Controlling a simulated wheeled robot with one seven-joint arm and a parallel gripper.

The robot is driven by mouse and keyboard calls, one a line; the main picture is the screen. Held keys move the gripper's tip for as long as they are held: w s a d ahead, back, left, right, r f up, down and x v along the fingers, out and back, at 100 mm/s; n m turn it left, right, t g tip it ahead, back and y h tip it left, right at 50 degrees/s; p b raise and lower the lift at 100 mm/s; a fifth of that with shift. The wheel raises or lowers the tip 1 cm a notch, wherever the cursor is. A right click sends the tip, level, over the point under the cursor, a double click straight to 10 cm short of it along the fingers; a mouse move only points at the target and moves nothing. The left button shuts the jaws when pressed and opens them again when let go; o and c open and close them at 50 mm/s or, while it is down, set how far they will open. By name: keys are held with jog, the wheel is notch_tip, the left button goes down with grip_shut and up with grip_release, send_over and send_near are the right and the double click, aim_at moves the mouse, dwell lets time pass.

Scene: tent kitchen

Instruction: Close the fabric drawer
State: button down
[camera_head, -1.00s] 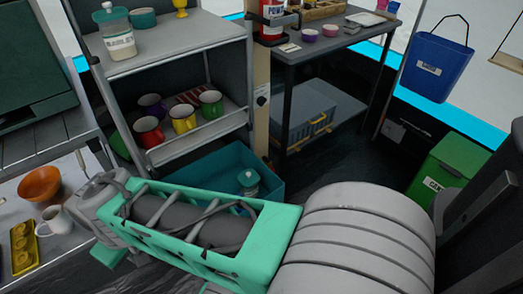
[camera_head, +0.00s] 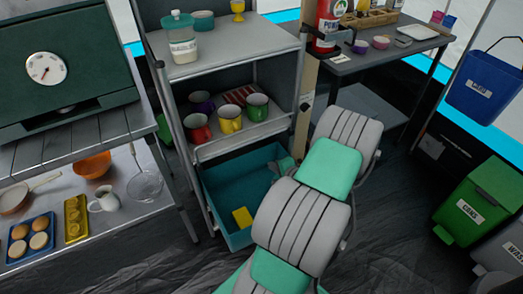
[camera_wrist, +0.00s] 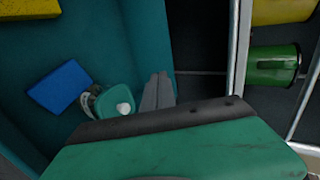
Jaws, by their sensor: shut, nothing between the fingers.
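The teal fabric drawer (camera_head: 222,212) is pulled out at the bottom of the grey shelf unit. In the wrist view the drawer wall (camera_wrist: 148,40) runs beside my gripper (camera_wrist: 158,88). My gripper's fingers are shut and empty, over or right beside that wall; I cannot tell whether they touch it. In the drawer lie a yellow block (camera_head: 242,217), a blue block (camera_wrist: 61,87) and a jar with a teal lid (camera_wrist: 115,103).
Red, yellow and green mugs (camera_head: 230,119) stand on the shelf above the drawer. A counter (camera_head: 75,232) with food and dishes is at the left. A green bin (camera_head: 468,205) stands at the right. The dark floor before the drawer is open at the left.

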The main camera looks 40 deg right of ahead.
jog(key=shift+s+d+f+m+h, duration=0.2)
jog(key=shift+s+d+m+h, duration=0.15)
jog(key=shift+d, duration=0.2)
jog(key=shift+w+d+f, duration=0.1)
jog(key=shift+w+f, duration=0.15)
jog(key=b, duration=0.3)
send_near(258, 152)
notch_tip(258, 152, down, 3)
jog(key=w, duration=0.2)
jog(key=w+d+b, duration=0.1)
jog(key=w, duration=0.1)
jog(key=shift+w+d+r, duration=0.1)
jog(key=shift+w+d, duration=0.1)
jog(key=shift+w, duration=0.45)
